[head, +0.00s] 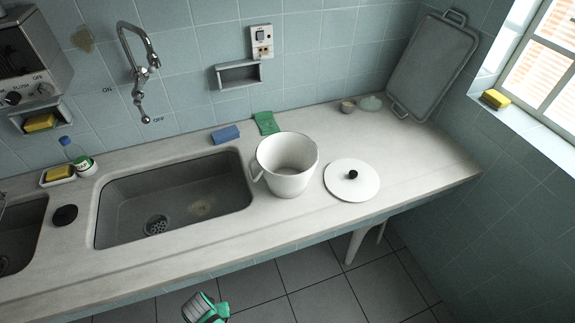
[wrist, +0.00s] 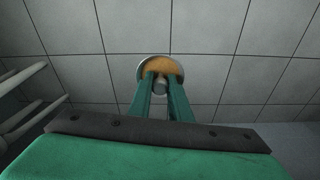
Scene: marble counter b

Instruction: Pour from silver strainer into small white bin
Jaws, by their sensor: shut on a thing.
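The small white bin (head: 287,183) stands upright and open on the counter, right of the large sink basin. Its inside looks empty from here. In the wrist view, the silver strainer (wrist: 160,87) is a round bowl with a bright rim and orange-brown contents. My gripper (wrist: 161,78) is shut on the strainer's near end, with its green fingers on either side. Floor tiles show behind the strainer. In the head view, part of my green gripper shows low at the bottom edge, in front of the counter and well below the bin; the strainer cannot be made out there.
A white lid (head: 344,190) with a black knob lies right of the bin. A green cloth (head: 266,122) and blue sponge (head: 226,134) lie behind it. The sink (head: 175,200) is to the left, under the tap (head: 140,75). The counter's right part is mostly clear.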

